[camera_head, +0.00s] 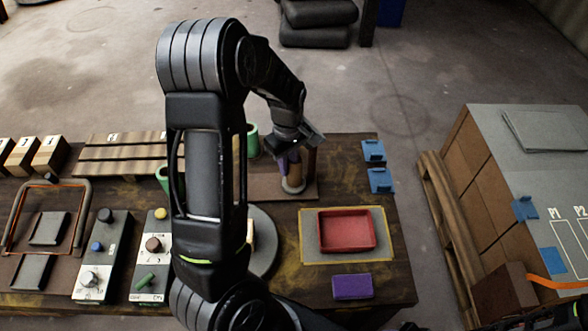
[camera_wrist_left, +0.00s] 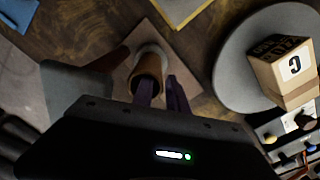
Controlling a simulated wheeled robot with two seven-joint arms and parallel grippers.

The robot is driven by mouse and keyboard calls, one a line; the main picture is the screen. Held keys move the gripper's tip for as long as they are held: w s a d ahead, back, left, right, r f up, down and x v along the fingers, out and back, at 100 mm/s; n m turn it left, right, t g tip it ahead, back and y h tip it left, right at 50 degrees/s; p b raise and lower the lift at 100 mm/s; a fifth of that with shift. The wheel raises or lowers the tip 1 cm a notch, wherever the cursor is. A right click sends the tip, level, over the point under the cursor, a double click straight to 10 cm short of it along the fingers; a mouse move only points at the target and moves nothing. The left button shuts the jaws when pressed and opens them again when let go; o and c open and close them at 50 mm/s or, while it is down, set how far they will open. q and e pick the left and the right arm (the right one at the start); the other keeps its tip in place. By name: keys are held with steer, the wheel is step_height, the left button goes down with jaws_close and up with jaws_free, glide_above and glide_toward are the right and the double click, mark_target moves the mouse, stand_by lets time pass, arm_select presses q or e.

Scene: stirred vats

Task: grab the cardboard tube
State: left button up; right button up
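The brown cardboard tube (camera_head: 296,172) stands upright on a brown board near the back of the table, with a pale ring around its foot. In the left wrist view the tube (camera_wrist_left: 149,66) lies just beyond the fingertips. My left gripper (camera_head: 287,161) is at the tube's upper part, coming from above and the left. Its two purple fingers (camera_wrist_left: 162,92) are apart, with a narrow gap between them. One finger overlaps the tube in the picture, and I cannot tell whether it touches. My right gripper is not in view.
A red tray (camera_head: 347,248) on a yellow-edged mat and a purple block (camera_head: 352,287) are at the front right. A grey round plate (camera_wrist_left: 234,70) carries a cardboard box (camera_wrist_left: 284,72). Green cups (camera_head: 252,140) stand left of the tube. Blue clips (camera_head: 381,181) lie right.

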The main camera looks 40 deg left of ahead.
arm_select(q)
steer(key=shift+c, duration=0.4)
jaws_close()
